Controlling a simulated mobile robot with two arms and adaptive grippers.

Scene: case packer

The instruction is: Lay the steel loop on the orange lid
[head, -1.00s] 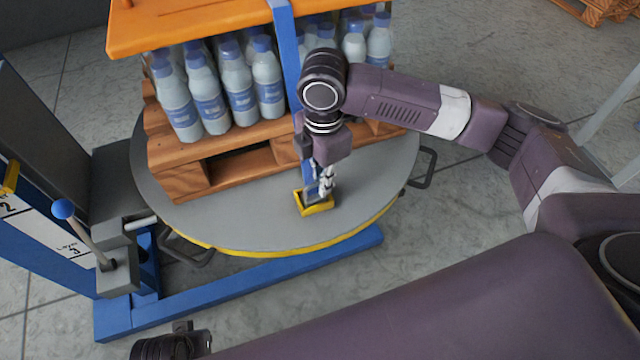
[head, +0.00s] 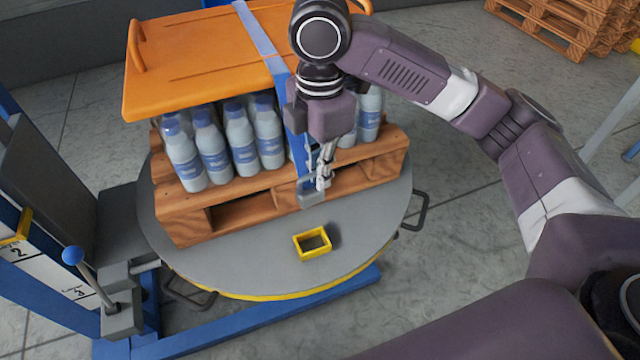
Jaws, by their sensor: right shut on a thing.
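The steel loop (head: 310,198), a small grey piece, hangs at the fingertips of my right gripper (head: 324,178). The gripper is shut on it, in front of the pallet and above the turntable. The fingers partly hide the loop. The orange lid (head: 190,75) lies on top of the bottles, higher than the gripper and behind it. A blue strap (head: 262,40) runs across the lid and down its front. My right wrist covers the lid's right part. My left gripper is not in view.
Bottles (head: 240,140) stand on a wooden pallet (head: 185,225) on the grey round turntable (head: 250,265). An empty yellow holder (head: 298,245) sits on the turntable's front. A blue-knobbed lever (head: 75,257) stands at left. The lid's left part is clear, with raised orange handles.

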